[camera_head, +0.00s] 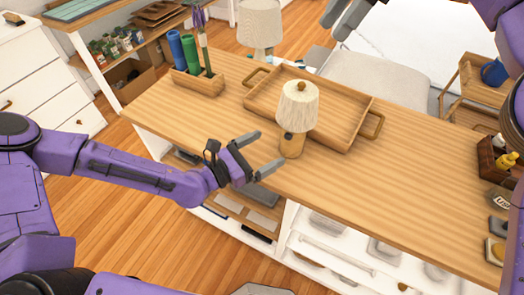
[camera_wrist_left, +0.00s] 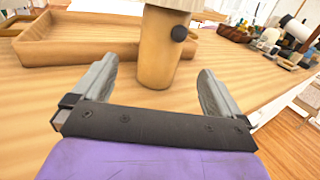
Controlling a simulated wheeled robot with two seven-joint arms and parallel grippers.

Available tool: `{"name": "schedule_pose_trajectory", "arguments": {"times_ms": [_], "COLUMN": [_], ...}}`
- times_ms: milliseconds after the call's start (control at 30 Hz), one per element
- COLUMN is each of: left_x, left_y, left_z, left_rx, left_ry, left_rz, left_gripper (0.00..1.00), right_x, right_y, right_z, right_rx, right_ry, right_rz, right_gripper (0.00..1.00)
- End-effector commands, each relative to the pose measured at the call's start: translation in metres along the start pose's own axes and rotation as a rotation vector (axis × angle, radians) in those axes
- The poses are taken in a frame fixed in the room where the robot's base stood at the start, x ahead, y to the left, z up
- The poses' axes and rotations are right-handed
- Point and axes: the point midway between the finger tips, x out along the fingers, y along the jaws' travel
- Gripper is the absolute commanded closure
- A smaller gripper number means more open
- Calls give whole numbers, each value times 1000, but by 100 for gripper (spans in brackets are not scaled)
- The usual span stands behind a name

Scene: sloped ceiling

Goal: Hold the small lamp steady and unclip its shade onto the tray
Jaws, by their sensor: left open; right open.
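The small lamp has a pale pleated shade (camera_head: 297,107) with a wooden knob on top and a round wooden base (camera_head: 291,147). It stands upright on the table in front of the wooden tray (camera_head: 365,125), and its shade overlaps the tray in the head view. The tray is empty where I can see. My left gripper (camera_head: 265,154) is open beside the base, to its left. In the left wrist view the base (camera_wrist_left: 158,55) stands just beyond the open fingers; most of the shade is cut off. My right gripper (camera_head: 345,14) is open, partly out of view at the top, away from the lamp.
A wooden holder (camera_head: 196,84) with blue and green tubes stands at the table's left end. Another lamp (camera_head: 260,24) and a grey chair (camera_head: 375,78) are behind. A wooden box (camera_head: 494,159) with bottles is at the right. The table (camera_head: 400,185) right of the lamp is clear.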

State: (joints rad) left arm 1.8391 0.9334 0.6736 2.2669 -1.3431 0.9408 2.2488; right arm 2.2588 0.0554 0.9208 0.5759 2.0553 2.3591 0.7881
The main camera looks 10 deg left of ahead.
Motion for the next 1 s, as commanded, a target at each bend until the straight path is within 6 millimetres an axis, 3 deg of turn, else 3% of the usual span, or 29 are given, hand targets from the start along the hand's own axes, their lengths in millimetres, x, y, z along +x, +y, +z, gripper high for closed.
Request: {"name": "schedule_pose_trajectory", "arguments": {"times_ms": [300,500,867,1000], "left_x": [63,93,101,101], "left_y": [-2,-2,-1,-2], "left_z": [-1,-1,0,0], "left_rx": [1,1,-1,0], "left_ry": [1,2,1,1], "left_rz": [-4,-3,-1,-2], "left_gripper": [0,0,0,46], "right_x": [0,0,0,0], "right_y": [0,0,0,0], "right_z": [0,0,0,0], "right_rx": [0,0,0,0], "right_ry": [0,0,0,0], "right_rz": [0,0,0,0], "right_gripper": [57,57,57,57]}}
